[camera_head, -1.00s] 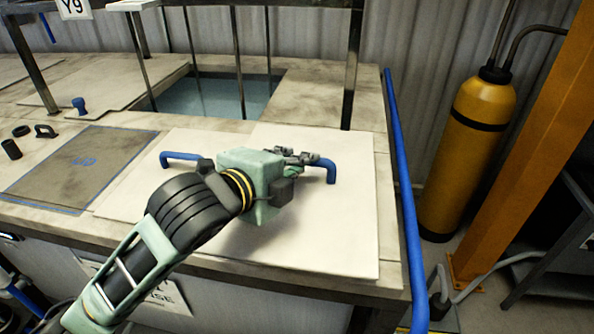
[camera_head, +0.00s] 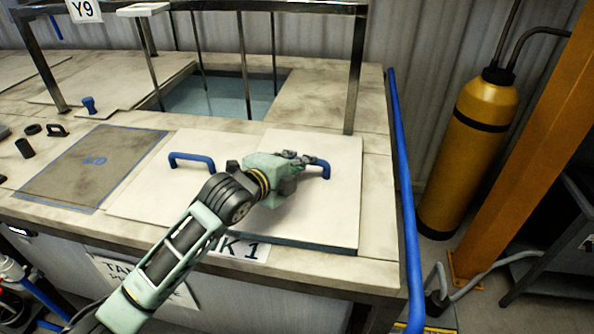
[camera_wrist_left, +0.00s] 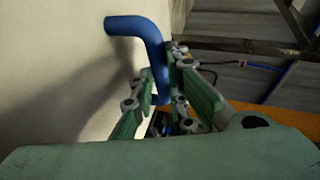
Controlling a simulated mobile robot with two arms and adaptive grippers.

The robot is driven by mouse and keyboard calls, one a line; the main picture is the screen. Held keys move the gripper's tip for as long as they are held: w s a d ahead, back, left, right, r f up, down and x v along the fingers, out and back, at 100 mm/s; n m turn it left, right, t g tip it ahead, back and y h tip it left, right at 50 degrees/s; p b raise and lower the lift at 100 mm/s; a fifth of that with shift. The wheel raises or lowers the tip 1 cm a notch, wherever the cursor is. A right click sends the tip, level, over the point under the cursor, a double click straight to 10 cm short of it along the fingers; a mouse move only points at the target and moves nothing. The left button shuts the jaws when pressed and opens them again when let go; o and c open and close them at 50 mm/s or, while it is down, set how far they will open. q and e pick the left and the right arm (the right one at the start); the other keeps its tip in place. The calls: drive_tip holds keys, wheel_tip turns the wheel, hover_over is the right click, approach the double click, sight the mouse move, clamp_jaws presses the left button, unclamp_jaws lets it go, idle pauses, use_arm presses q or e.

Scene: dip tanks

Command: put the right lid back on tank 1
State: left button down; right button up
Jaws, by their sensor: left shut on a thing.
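The right lid (camera_head: 325,215) is a pale square plate with a blue bar handle (camera_head: 323,169). My left gripper (camera_head: 306,160) is shut on that handle; in the wrist view the blue handle (camera_wrist_left: 137,28) runs between its fingers. The lid lies nearly level over the right part of tank 1, whose label (camera_head: 246,249) is partly hidden by my arm. A dark teal strip shows along the lid's front edge; I cannot tell whether the lid fully rests on the rim. The left lid (camera_head: 150,190), with its own blue handle (camera_head: 190,160), lies beside it. My right gripper is out of view.
An open tank with bluish liquid (camera_head: 215,93) lies behind, under a metal frame (camera_head: 354,70). A blue rail (camera_head: 402,180) runs along the right edge. A yellow cylinder (camera_head: 465,150) stands beyond it. Small dark parts lie at the left.

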use_arm(q)
drive_tip(key=shift+f+p, duration=0.35)
drive_tip(key=shift+f, duration=0.85)
drive_tip(key=c, duration=2.1)
unclamp_jaws()
drive_tip(key=shift+f, duration=0.25)
drive_tip(key=o, duration=0.4)
drive_tip(key=shift+s, duration=0.15)
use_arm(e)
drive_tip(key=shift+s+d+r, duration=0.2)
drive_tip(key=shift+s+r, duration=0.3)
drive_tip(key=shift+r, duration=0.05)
use_arm(q)
drive_tip(key=shift+s+a+r, duration=0.15)
drive_tip(key=shift+s+a, duration=0.15)
drive_tip(key=shift+s, duration=0.1)
drive_tip(key=b+v, duration=0.2)
drive_tip(key=v, duration=0.9)
drive_tip(key=shift+d+b, duration=0.1)
drive_tip(key=shift+b, duration=0.3)
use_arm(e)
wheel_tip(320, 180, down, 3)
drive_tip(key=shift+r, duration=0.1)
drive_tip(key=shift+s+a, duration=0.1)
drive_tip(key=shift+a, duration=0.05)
